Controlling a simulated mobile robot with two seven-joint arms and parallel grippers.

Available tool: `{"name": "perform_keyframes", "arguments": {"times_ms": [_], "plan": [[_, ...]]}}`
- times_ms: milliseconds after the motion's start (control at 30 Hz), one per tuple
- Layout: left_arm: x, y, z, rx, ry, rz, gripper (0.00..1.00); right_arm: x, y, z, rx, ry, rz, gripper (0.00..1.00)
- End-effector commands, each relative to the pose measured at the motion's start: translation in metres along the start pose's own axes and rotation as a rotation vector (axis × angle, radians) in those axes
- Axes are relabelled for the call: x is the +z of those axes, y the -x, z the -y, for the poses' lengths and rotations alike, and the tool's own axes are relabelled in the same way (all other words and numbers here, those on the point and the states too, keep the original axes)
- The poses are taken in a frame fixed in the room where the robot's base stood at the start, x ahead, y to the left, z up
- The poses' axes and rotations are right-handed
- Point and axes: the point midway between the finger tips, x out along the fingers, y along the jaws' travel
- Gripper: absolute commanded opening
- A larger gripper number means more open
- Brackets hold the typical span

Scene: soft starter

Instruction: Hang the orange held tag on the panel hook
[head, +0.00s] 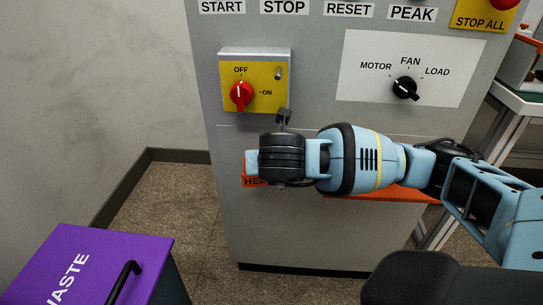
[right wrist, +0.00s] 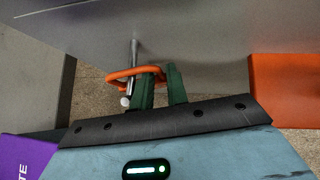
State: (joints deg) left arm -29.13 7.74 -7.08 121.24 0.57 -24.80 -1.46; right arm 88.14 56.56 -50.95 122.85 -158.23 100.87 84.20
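The orange tag (head: 252,182) shows in the head view below my right wrist, with the letters "HEL" readable and the rest covered. In the right wrist view, its orange loop (right wrist: 121,76) appears around a thin metal hook (right wrist: 134,52) with a round end, which sticks out from the panel. The tips of my right gripper (right wrist: 162,78) are at the loop's right end. A gap shows between its green fingers, but I cannot tell whether they grip the loop. In the head view my wrist hides the hook and fingertips. My left gripper is not in view.
The grey panel (head: 225,135) carries a yellow switch plate (head: 262,103) with a red knob (head: 240,95) and a selector dial (head: 404,88). An orange ledge (head: 410,196) is right of my gripper. A purple waste bin (head: 95,255) stands at lower left.

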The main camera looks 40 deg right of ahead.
Motion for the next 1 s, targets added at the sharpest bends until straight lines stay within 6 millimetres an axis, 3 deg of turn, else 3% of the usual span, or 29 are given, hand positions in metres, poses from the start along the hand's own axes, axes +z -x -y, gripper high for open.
{"name": "perform_keyframes", "arguments": {"times_ms": [33,100,467,800,1000], "plan": [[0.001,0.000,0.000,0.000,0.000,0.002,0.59,0.000,0.000,0.000,0.000,0.000,0.000,0.22],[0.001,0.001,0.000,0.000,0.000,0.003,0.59,0.000,0.000,0.000,0.000,0.000,0.000,0.31],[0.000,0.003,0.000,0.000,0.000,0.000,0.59,0.000,0.006,-0.001,0.005,0.000,0.000,0.32],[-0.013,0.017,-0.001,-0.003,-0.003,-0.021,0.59,0.002,0.058,0.000,0.005,-0.002,0.002,0.32],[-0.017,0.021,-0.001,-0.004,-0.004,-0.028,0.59,0.001,0.076,0.001,-0.001,-0.001,0.000,0.32]]}}
